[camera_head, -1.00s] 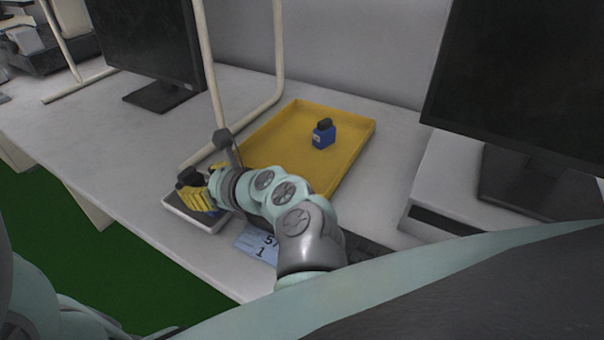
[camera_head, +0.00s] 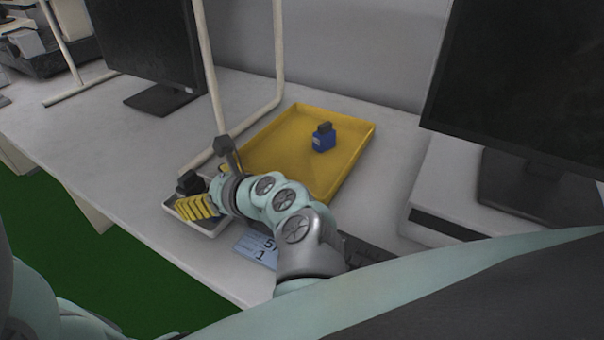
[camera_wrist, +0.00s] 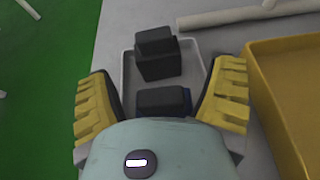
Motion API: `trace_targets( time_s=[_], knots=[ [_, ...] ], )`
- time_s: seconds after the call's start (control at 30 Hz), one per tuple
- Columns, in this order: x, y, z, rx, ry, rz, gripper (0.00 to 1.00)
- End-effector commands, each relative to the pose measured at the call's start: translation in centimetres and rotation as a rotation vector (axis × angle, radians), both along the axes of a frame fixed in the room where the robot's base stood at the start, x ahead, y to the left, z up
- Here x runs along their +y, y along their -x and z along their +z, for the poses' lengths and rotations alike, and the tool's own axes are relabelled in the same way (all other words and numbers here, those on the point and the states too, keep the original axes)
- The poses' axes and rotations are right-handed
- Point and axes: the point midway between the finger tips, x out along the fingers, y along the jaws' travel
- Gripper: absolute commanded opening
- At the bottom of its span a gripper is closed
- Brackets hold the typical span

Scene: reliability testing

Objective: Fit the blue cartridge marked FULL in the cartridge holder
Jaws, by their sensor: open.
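A blue cartridge with a dark cap (camera_head: 323,138) stands upright on the yellow tray; its pale label is too small to read. My gripper (camera_head: 197,206) is over a small white tray (camera_head: 220,228) at the bench's front edge. In the wrist view my gripper (camera_wrist: 165,82) is open. Its yellow fingers stand either side of a dark-capped object with a blue edge (camera_wrist: 163,100), apparently another cartridge; contact cannot be told. A dark block (camera_wrist: 157,62) stands beyond it in the white tray, also visible in the head view (camera_head: 190,182). I cannot clearly identify the cartridge holder.
The yellow tray (camera_head: 272,134) lies right of the white tray. A pale tubular frame (camera_head: 279,50) stands behind. Monitors stand left (camera_head: 147,45) and right (camera_head: 530,80). A blue numbered card (camera_head: 256,247) lies at the front edge.

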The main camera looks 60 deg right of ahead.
Motion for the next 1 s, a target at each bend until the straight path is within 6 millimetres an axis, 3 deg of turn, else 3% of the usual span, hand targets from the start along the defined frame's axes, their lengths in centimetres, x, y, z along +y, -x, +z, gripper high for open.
trace_targets(
  time_s=[0.6,0.8,1.0],
  knots=[
    [-0.3,12.6,4.6,-0.001,0.002,-0.015,0.83],
    [-0.2,14.6,5.3,-0.001,0.000,-0.010,0.83],
    [-0.1,15.0,5.5,-0.001,0.000,-0.005,0.83]
  ],
)
